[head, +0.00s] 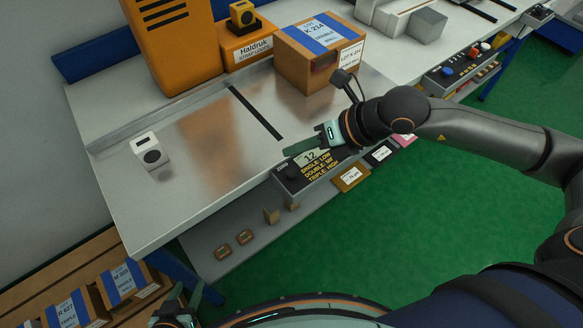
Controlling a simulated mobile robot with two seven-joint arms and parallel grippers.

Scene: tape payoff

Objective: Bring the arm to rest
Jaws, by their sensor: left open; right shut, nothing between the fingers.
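My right arm reaches in from the right, and its gripper (288,151) is over the front edge of the metal bench (200,205). Its fingers are closed together and hold nothing. It is close above the dark panel (318,165) with yellow lettering and the number 12. I cannot tell whether it touches anything. My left gripper (184,294) is low at the bottom edge of the picture, in front of the bench and right of the shelf of boxes. Its fingers are apart and empty; most of that arm is out of view.
A cardboard box (340,62) with blue tape stands at the bench's back. Beside it is an orange machine (182,40). A small white device (149,149) sits at left. Taped boxes (124,279) fill a low shelf. Green floor (400,220) is open at right.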

